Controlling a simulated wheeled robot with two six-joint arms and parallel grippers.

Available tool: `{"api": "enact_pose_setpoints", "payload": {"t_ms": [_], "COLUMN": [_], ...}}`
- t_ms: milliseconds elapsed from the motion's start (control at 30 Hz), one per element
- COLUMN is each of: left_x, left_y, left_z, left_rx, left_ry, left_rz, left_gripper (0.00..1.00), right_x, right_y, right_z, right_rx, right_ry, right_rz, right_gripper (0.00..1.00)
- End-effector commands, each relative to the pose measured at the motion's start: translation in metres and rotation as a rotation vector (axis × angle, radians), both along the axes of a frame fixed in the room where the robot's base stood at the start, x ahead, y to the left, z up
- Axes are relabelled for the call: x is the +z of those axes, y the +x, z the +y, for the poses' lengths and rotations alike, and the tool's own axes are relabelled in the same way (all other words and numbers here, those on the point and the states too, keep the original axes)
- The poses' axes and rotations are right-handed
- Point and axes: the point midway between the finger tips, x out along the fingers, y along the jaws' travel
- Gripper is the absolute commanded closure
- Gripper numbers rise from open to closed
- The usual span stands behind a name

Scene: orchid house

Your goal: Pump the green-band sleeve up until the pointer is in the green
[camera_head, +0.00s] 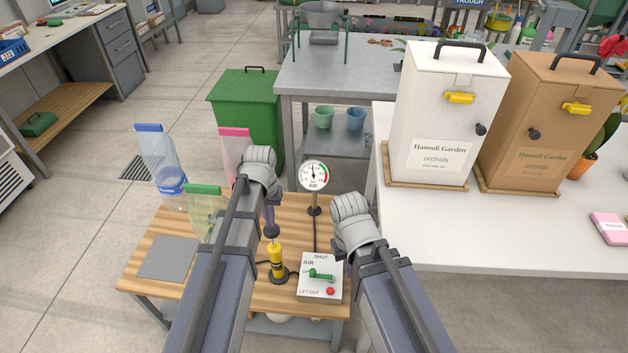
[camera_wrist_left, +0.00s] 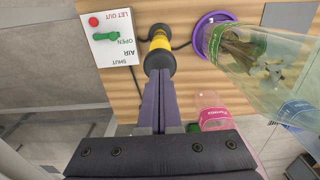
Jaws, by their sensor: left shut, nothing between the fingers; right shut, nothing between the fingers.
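The clear green-band sleeve (camera_head: 204,216) stands on the low wooden table, partly behind my left arm. In the left wrist view the sleeve (camera_wrist_left: 262,62) holds a plant and rises from a purple ring. The yellow pump (camera_head: 277,258) has a black top (camera_wrist_left: 160,62). My left gripper (camera_head: 270,226) is shut just above that top; whether it touches cannot be told. The gauge (camera_head: 314,174) has its pointer roughly straight up, with green at the right of the dial. The green lever (camera_head: 321,275) lies toward OPEN. My right gripper (camera_head: 349,268) is shut, mostly hidden by its arm.
The valve panel (camera_head: 318,291) has a red LET OUT button (camera_head: 330,291). Blue-band (camera_head: 161,165) and pink-band (camera_head: 235,145) sleeves stand at the back left. A grey mat (camera_head: 168,258) lies left. A white table (camera_head: 455,225) with two boxes stands at right.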

Motion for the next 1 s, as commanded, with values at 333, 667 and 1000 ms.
{"api": "enact_pose_setpoints", "payload": {"t_ms": [333, 667, 1000], "left_x": [0.000, -0.015, -0.034], "left_y": [0.000, 0.000, 0.000], "left_z": [0.000, 0.000, 0.000], "left_rx": [0.000, 0.000, 0.000], "left_ry": [0.000, 0.000, 0.000], "left_rz": [0.000, 0.000, 0.000], "left_gripper": [1.00, 1.00, 1.00], "right_x": [0.000, -0.015, -0.035], "right_y": [0.000, 0.000, 0.000], "right_z": [0.000, 0.000, 0.000], "right_rx": [0.000, 0.000, 0.000], "right_ry": [0.000, 0.000, 0.000], "right_rz": [0.000, 0.000, 0.000], "right_gripper": [1.00, 1.00, 1.00]}}
